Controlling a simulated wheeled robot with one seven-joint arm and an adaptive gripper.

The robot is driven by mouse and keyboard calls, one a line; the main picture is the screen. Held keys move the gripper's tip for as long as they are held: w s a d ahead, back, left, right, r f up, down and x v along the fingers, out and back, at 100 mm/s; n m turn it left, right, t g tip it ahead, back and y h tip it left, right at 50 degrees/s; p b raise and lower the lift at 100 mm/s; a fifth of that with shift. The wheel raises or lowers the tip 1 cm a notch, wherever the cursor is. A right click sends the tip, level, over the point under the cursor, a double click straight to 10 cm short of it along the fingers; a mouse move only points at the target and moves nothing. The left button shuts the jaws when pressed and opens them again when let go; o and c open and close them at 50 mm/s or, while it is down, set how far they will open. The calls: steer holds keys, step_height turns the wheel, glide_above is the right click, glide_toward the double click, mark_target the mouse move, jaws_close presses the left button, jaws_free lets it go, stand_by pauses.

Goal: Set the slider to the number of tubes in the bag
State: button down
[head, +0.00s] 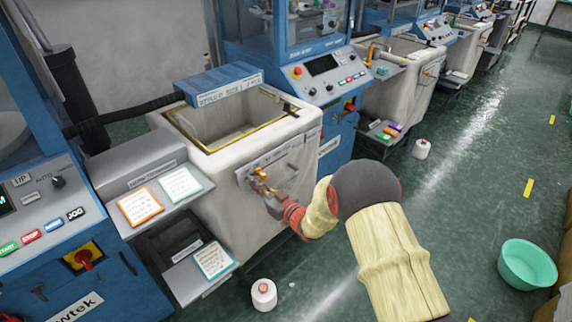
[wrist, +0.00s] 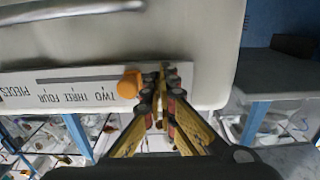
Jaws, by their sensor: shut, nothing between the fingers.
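The orange slider knob (wrist: 128,85) sits just right of TWO. My gripper (wrist: 161,88) is shut and empty, right beside the knob on its right. In the head view my gripper (head: 268,192) is at the plate.
A grey shelf holds an orange-edged card (head: 140,206) and a green-edged card (head: 180,185); another card (head: 213,260) lies on a lower shelf. White yarn cones (head: 264,294) and a green basin (head: 527,264) stand on the floor. The aisle at right is largely clear.

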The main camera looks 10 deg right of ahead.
mark_target(267, 166)
steer(key=shift+w+d+b, duration=0.3)
steer(key=shift+w+d, duration=0.65)
steer(key=shift+d, duration=0.4)
steer(key=shift+w+d+b, duration=0.25)
steer(key=shift+w+d, duration=0.65)
steer(key=shift+d, duration=0.5)
steer(key=shift+w+d+b, duration=0.3)
steer(key=shift+w+d, duration=0.65)
steer(key=shift+d, duration=0.4)
steer(key=shift+a, duration=0.1)
steer(key=shift+s+a, duration=0.35)
steer(key=shift+a, duration=0.1)
steer(key=p+v, duration=0.1)
steer(key=v, duration=0.7)
steer(key=shift+p, duration=0.3)
